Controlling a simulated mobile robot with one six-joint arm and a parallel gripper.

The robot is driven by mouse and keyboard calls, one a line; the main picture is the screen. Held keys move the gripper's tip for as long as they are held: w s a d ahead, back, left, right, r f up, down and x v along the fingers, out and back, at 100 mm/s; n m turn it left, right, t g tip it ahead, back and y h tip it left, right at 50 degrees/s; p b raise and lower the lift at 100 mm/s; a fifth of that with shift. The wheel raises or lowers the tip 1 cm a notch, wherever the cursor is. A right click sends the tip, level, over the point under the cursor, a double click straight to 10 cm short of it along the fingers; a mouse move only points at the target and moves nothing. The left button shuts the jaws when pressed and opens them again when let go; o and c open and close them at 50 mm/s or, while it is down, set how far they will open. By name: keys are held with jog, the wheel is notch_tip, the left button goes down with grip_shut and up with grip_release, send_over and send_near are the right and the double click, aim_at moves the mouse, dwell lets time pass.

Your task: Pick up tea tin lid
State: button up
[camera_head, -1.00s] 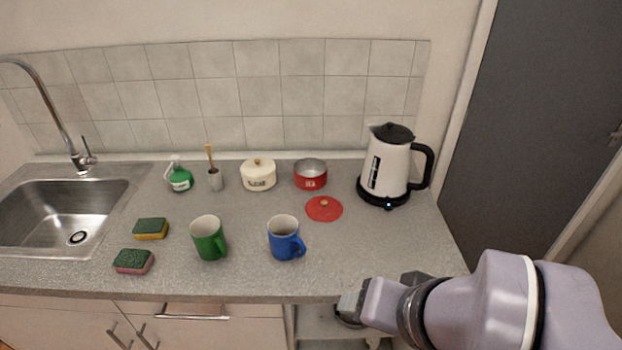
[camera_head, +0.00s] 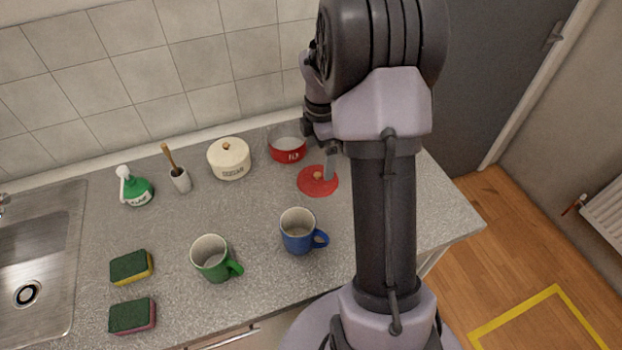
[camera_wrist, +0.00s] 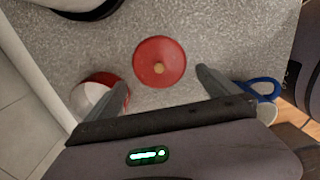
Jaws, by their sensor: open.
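The tea tin lid (camera_head: 311,185) is a flat red disc with a small wooden knob, lying on the counter just in front of the red tea tin (camera_head: 288,148). In the wrist view the lid (camera_wrist: 159,62) lies ahead of the fingertips, roughly centred between them. My gripper (camera_wrist: 161,82) is open and empty, above the counter. The open red tin (camera_wrist: 98,95) is beside the left finger in the wrist view.
A blue mug (camera_head: 298,232) and a green mug (camera_head: 213,260) stand in front. A cream sugar tin (camera_head: 229,160) is left of the tea tin. The kettle's base (camera_wrist: 76,8) shows at the wrist view's top left.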

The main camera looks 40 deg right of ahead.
aim_at(318, 175)
notch_tip(318, 175, down, 8)
jog(key=b, duration=0.3)
jog(key=shift+w+a, duration=0.1)
jog(key=shift+w, duration=0.05)
jog(key=shift+r, duration=0.15)
jog(key=shift+a, duration=0.1)
jog(key=c, duration=1.4)
jog(key=shift+c, duration=0.2)
